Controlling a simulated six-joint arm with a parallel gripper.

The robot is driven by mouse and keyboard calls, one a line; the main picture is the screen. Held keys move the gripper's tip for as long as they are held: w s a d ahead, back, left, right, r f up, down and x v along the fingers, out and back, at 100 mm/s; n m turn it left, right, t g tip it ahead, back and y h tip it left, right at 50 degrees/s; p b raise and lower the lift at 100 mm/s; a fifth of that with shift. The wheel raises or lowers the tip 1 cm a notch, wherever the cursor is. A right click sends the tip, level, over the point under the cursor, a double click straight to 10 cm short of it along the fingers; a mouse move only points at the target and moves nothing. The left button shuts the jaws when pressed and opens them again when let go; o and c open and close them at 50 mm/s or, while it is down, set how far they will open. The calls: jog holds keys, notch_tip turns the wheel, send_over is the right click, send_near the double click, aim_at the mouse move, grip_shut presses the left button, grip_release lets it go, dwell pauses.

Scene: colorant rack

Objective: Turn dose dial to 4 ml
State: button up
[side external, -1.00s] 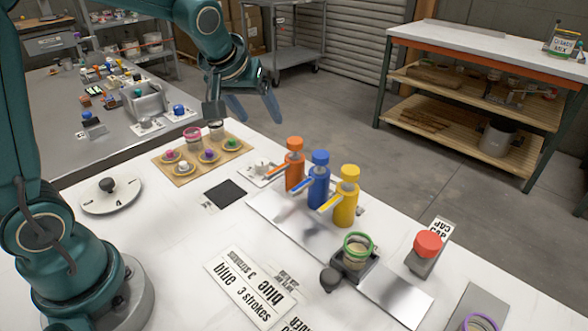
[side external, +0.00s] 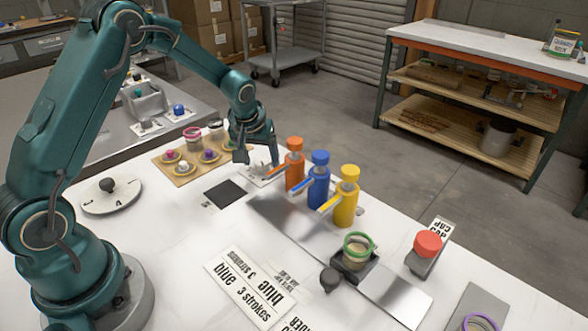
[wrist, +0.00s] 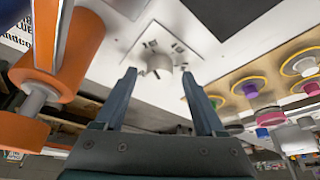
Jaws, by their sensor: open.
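A small white plate (side external: 258,180) with a pale grey knob, which looks like the dose dial, lies beside the orange pump bottle, mostly hidden by my gripper in the side view. In the wrist view the knob (wrist: 157,63) shows dark marks around it, too small to read, and a dark spot on its lower left. My gripper (wrist: 158,74) is open, pointing down over the dial, with the knob between the fingertips in the wrist view. It holds nothing. I cannot tell whether the fingers are at knob height. The gripper also shows in the side view (side external: 258,160).
Orange (side external: 294,168), blue (side external: 318,185) and yellow (side external: 346,200) pump bottles stand just right of the dial. A wooden tray (side external: 174,176) of colored pots is on its left. A black square pad (side external: 225,192) lies in front. A round white dial with a black knob (side external: 107,186) is farther left.

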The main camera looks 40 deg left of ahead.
grip_shut()
jog(key=shift+m, duration=0.4)
jog(key=m+h, duration=0.1)
jog(key=m, duration=0.1)
jog(key=m+h, duration=0.1)
jog(key=m, duration=0.2)
jog(key=shift+s+a+t, duration=0.1)
jog(key=shift+a+t, duration=0.05)
jog(key=shift+t, duration=0.15)
jog(key=shift+a+m+h, duration=0.1)
jog(key=shift+m+h, duration=0.5)
jog(key=shift+m, duration=0.9)
jog(key=shift+a+m+h, duration=0.1)
jog(key=shift+m+h, duration=0.5)
jog(key=shift+m, duration=0.9)
jog(key=shift+f, duration=0.1)
